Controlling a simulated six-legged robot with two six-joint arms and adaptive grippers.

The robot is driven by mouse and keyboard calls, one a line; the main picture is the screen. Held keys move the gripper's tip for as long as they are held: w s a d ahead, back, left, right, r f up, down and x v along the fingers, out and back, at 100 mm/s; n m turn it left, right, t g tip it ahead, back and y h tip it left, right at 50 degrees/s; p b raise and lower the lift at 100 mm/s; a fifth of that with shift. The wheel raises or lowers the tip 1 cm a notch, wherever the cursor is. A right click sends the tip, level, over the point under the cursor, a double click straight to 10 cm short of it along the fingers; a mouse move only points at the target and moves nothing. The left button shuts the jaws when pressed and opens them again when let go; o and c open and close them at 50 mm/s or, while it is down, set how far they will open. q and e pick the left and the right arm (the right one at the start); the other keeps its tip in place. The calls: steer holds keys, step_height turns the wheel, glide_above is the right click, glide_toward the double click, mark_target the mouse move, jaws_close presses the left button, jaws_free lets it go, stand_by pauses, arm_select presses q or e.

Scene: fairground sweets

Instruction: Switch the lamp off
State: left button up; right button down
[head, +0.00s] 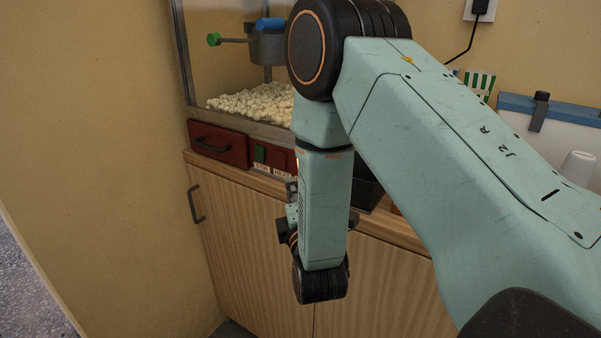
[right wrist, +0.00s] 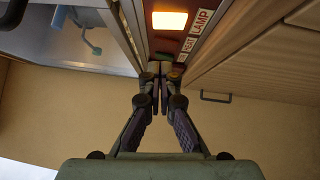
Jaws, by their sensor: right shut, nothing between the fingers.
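The popcorn machine's red switch panel (head: 219,143) shows in the head view, with a green switch (head: 260,154) above the STIR label and a HEAT label beside it. My right arm hides the panel's right part. In the right wrist view, a glowing orange-yellow switch (right wrist: 169,20) sits beside the LAMP label (right wrist: 202,21), with the HEAT label (right wrist: 188,43) nearer my fingers. My right gripper (right wrist: 160,78) is shut and empty, its tips by the panel's near end in that view, short of the lit switch. I cannot tell whether they touch anything. My left gripper is out of view.
The glass case holds popcorn (head: 255,101) and a kettle with a green-knobbed handle (head: 214,39). A red drawer (head: 216,142) with a black handle is left of the switches. The wooden cabinet (head: 250,235) stands below.

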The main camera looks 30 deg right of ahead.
steer(key=shift+w+d+r, duration=0.2)
steer(key=shift+w+d, duration=0.7)
steer(key=shift+d, duration=0.25)
steer(key=shift+w+d+r, duration=0.2)
steer(key=shift+w+d, duration=0.7)
steer(key=shift+d, duration=0.2)
steer(key=shift+w+d+r+m+g+p, duration=0.1)
steer(key=shift+d+r+m+g+p, duration=0.15)
steer(key=shift+p, duration=0.65)
steer(key=shift+a+f, duration=0.1)
steer(key=shift+f, duration=0.05)
